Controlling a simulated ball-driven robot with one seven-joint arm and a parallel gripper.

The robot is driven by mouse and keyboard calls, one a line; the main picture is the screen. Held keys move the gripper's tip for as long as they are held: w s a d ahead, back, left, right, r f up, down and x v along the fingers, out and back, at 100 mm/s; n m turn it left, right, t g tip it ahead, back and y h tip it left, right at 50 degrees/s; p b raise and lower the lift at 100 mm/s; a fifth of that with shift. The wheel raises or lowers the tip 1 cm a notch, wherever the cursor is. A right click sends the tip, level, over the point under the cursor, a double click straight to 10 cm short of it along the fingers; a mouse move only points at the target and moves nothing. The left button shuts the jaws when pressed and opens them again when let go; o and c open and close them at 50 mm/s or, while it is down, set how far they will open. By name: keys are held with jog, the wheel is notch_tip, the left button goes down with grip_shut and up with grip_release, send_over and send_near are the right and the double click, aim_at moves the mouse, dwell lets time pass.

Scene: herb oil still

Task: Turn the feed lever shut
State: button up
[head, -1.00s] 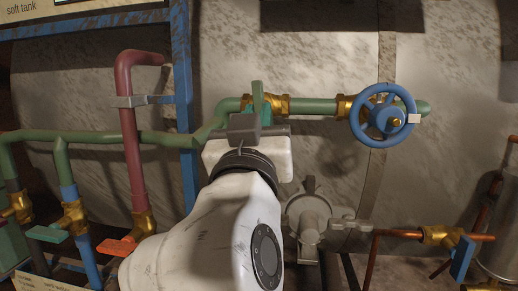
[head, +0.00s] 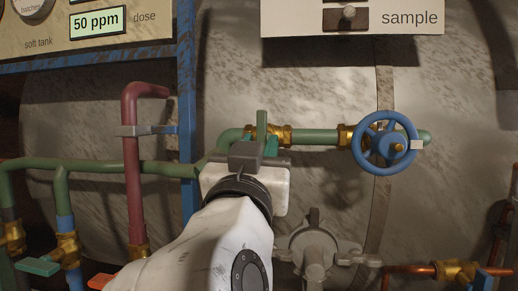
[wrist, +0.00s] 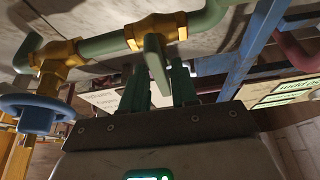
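A green lever (head: 262,126) stands upright on a brass valve (head: 283,135) in the green pipe, at the middle of the head view. No readable label names it as the feed lever. In the wrist view the same lever (wrist: 156,62) reaches down toward the gap between my gripper's two green fingers (wrist: 160,90). The fingers are spread, one on each side of the lever's end. I cannot tell whether they touch it. In the head view my gripper (head: 268,146) is just below and in front of the lever, partly hidden by its own dark body.
A blue handwheel (head: 387,143) is on the same pipe to the right. A red pipe (head: 131,190) and blue post (head: 187,100) stand left. A teal lever (head: 38,266) and an orange lever (head: 101,281) are lower left. A grey fitting (head: 315,245) lies below.

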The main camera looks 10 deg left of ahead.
jog(key=shift+o, duration=0.9)
jog(key=p+v, duration=0.1)
jog(key=v, duration=0.9)
jog(key=shift+s+f, duration=0.15)
jog(key=shift+s, duration=0.25)
